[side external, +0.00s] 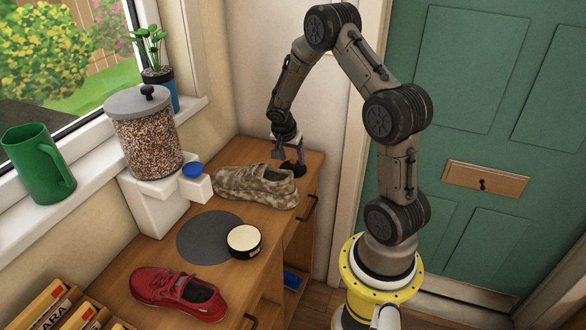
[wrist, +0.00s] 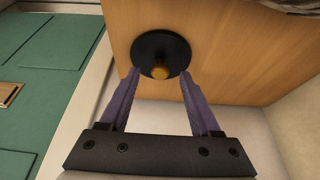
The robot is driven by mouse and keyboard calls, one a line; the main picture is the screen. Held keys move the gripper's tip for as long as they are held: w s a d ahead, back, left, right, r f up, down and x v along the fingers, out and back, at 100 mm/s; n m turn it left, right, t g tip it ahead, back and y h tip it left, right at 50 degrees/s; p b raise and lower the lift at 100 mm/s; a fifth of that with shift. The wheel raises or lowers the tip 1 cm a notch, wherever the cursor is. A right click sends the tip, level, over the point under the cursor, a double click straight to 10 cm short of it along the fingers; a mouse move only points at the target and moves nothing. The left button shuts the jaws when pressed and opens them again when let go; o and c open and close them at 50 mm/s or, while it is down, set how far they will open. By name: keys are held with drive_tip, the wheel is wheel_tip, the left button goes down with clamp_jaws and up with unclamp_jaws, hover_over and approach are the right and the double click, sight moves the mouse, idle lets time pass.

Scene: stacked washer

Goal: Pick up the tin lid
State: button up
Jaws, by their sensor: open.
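A black round disc with a gold-coloured knob, which looks like the tin lid (wrist: 168,48), lies on the wooden cabinet top in the wrist view. My gripper (wrist: 158,72) is open and empty, its two purple fingers pointing at the lid, one tip either side of its near part. I cannot tell how far above the lid the tips are. In the side external view my gripper (side external: 288,152) is low over the far end of the cabinet, just behind a camouflage shoe.
The camouflage shoe (side external: 256,187) stands close to my gripper. A round black tin with a cream top (side external: 244,241), a grey mat (side external: 207,238) and a red shoe (side external: 178,292) are nearer the camera. A jar (side external: 146,135) stands left, walls behind.

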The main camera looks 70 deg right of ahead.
drive_tip(key=shift+d+f, duration=0.2)
drive_tip(key=shift+f, duration=0.35)
clamp_jaws()
drive_tip(key=shift+r, duration=0.15)
